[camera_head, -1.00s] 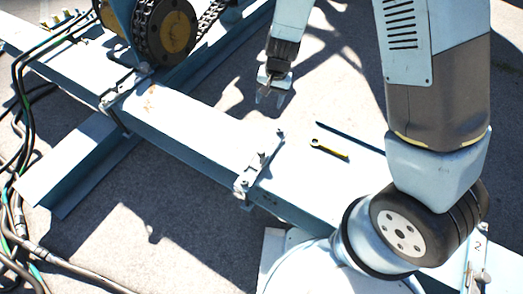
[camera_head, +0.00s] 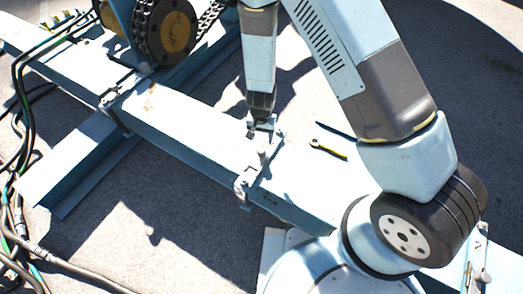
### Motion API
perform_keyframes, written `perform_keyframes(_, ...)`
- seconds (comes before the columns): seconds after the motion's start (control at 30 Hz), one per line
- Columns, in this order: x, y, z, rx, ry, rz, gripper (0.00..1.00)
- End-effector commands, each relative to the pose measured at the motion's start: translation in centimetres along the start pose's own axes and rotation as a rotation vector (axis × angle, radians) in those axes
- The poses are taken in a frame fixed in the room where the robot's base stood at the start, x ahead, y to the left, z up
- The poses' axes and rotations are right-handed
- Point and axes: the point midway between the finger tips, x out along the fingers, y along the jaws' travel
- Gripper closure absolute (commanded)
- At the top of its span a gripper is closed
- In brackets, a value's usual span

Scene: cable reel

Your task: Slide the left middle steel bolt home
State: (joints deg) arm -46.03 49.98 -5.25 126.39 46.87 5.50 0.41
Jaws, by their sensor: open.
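A steel bolt fitting (camera_head: 250,178) sits across the pale blue beam (camera_head: 185,125) in the middle of the view. Its near end hangs over the beam's front edge, and its far end lies just under my gripper. My gripper (camera_head: 263,130) is open and points down at the far end of this fitting. Its fingers partly hide that end, and I cannot tell whether they touch it. A similar steel fitting (camera_head: 122,88) sits further left on the beam. Another (camera_head: 478,262) is at the right edge, beside my base. How far each bolt is slid in is too small to tell.
A chain sprocket (camera_head: 168,30) stands at the back left. Cables (camera_head: 22,190) run along the left. Open ground (camera_head: 140,230) lies in front.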

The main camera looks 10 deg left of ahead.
Motion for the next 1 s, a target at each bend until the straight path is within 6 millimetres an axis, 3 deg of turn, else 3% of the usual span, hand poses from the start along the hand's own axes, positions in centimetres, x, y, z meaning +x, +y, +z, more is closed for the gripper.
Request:
perform_keyframes(0.6,8.5,0.1,0.0,0.0,-0.002,0.001,0.38)
perform_keyframes(1.0,10.0,0.0,0.0,0.001,0.0,0.0,0.38)
